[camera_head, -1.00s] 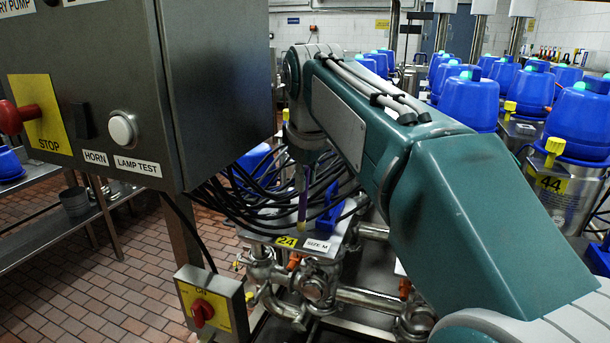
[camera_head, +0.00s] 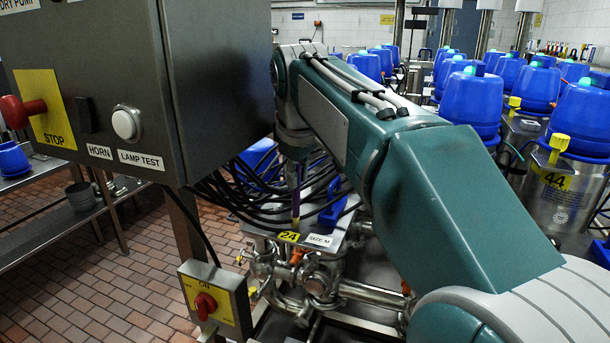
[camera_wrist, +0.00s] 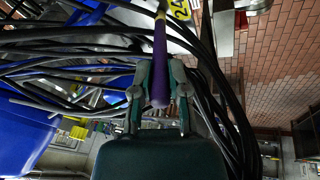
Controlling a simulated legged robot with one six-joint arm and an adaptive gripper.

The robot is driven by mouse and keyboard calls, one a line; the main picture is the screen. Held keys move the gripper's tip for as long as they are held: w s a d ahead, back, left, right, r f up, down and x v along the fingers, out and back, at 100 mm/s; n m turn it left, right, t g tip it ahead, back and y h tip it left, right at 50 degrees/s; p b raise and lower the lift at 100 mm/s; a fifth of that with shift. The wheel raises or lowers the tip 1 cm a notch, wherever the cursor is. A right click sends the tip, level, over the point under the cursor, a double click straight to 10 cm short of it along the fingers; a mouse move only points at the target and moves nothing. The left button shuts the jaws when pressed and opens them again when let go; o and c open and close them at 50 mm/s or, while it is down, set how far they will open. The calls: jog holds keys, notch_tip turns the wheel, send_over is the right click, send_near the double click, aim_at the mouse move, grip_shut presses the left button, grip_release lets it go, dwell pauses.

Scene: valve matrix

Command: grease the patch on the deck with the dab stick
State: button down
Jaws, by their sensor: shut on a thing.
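My gripper (camera_wrist: 160,88) is shut on the purple dab stick (camera_wrist: 160,62), with one finger on each side of it. In the head view the stick (camera_head: 298,188) hangs nearly upright below my wrist, and its pale lower end is just behind the yellow "24" label. The deck is a steel plate (camera_head: 347,242) with the "24" and "SIZE M" labels on its front edge. I cannot tell whether the stick touches the deck. I cannot make out the patch; cables and my arm hide much of the plate.
Black cables (camera_head: 235,190) loop around the stick and over the deck. A blue part (camera_head: 335,205) stands right of the stick. A grey control box (camera_head: 130,90) overhangs on the left. Steel pipes (camera_head: 320,280) run below. Blue-capped units (camera_head: 475,100) fill the right.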

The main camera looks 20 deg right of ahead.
jog(key=shift+w+a+r, duration=0.35)
jog(key=shift+s, duration=0.1)
jog(key=shift+s+d, duration=0.4)
jog(key=shift+s, duration=0.05)
notch_tip(320, 180, up, 6)
jog(key=d, duration=0.1)
jog(key=shift+s+d, duration=0.35)
dwell(0.5)
